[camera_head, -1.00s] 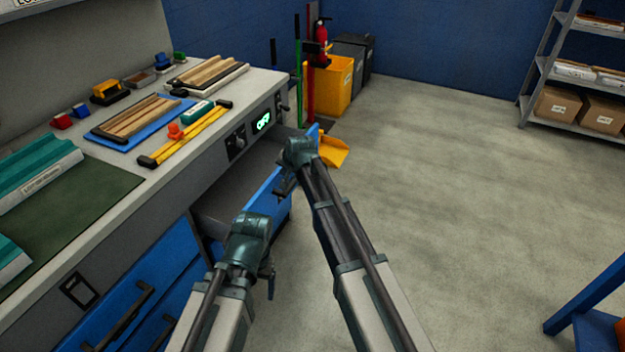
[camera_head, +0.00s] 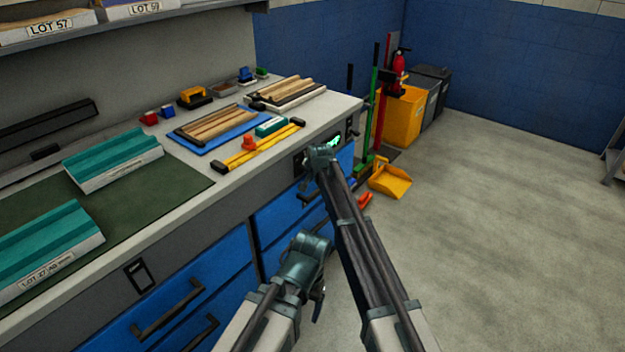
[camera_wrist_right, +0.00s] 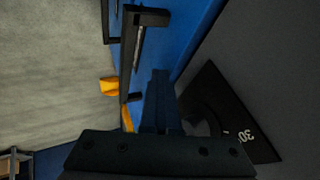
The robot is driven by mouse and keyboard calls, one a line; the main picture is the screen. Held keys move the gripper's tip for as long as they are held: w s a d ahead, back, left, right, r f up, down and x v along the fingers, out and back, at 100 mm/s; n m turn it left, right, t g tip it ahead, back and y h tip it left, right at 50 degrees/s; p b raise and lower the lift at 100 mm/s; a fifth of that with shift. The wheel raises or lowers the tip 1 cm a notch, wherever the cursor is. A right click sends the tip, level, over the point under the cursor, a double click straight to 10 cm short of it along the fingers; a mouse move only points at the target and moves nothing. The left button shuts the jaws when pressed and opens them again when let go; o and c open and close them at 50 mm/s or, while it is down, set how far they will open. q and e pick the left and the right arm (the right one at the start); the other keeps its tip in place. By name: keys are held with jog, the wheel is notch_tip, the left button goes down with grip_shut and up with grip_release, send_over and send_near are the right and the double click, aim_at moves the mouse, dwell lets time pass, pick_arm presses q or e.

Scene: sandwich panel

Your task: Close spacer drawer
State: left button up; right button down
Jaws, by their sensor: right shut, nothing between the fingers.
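The spacer drawer's blue front (camera_head: 284,214) is under the bench's control panel in the head view. It looks in line with the bench front, with no open interior showing; my arm hides part of it. In the right wrist view, the blue front (camera_wrist_right: 200,30) carries a black bar handle (camera_wrist_right: 131,55). My right gripper (camera_wrist_right: 160,80) is shut and empty close beside that handle; I cannot tell if it touches the front. In the head view, my left gripper (camera_head: 318,302) hangs low in front of the bench, mostly hidden by its wrist, so its jaws are unclear.
A dial (camera_wrist_right: 225,115) is close to my right gripper. The bench top (camera_head: 190,178) holds wooden strips, a yellow level (camera_head: 262,146) and teal panels (camera_head: 112,158). A yellow dustpan (camera_head: 390,180) lies on the floor beyond the bench. Open floor (camera_head: 500,230) is to the right.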

jog(key=shift+w+a+r, duration=0.1)
jog(key=shift+w+a, duration=0.1)
jog(key=shift+a, duration=0.1)
jog(key=s+d+r+p, duration=0.5)
jog(key=s+r+p, duration=0.2)
jog(key=s+p, duration=0.1)
jog(key=shift+s+d+r, duration=0.15)
jog(key=shift+d+r, duration=0.2)
jog(key=shift+r, duration=0.05)
